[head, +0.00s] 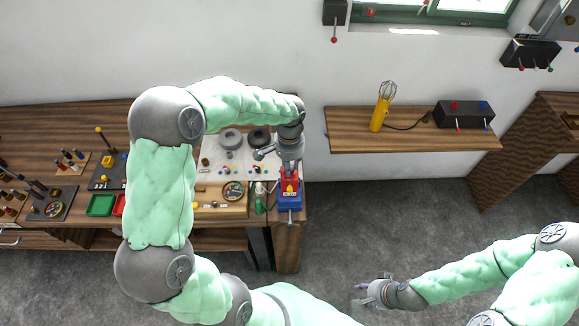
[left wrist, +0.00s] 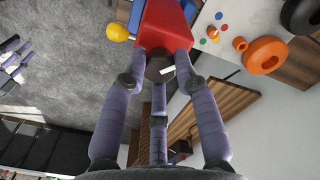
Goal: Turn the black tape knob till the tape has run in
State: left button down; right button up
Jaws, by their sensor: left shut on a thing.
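A red block (head: 291,173) sits on a blue base (head: 290,201) at the right end of the workbench. In the left wrist view the red block (left wrist: 166,24) fills the top middle. The black tape knob (left wrist: 160,68), dark with a white mark, sits on its near face. My left gripper (left wrist: 164,73) is shut on this knob, a finger on either side and a third below. In the head view my left gripper (head: 287,160) hides the knob. No tape can be made out. My right gripper (head: 370,293) is open and empty above the floor.
A wall shelf (head: 350,125) carries a yellow lamp (head: 380,113). The floor around my right gripper is clear.

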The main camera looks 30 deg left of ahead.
pick_arm(q)
jog(key=shift+n, duration=0.6)
jog(key=c, duration=0.9)
grip_release()
jog(key=shift+c, duration=0.2)
notch_tip(320, 180, up, 12)
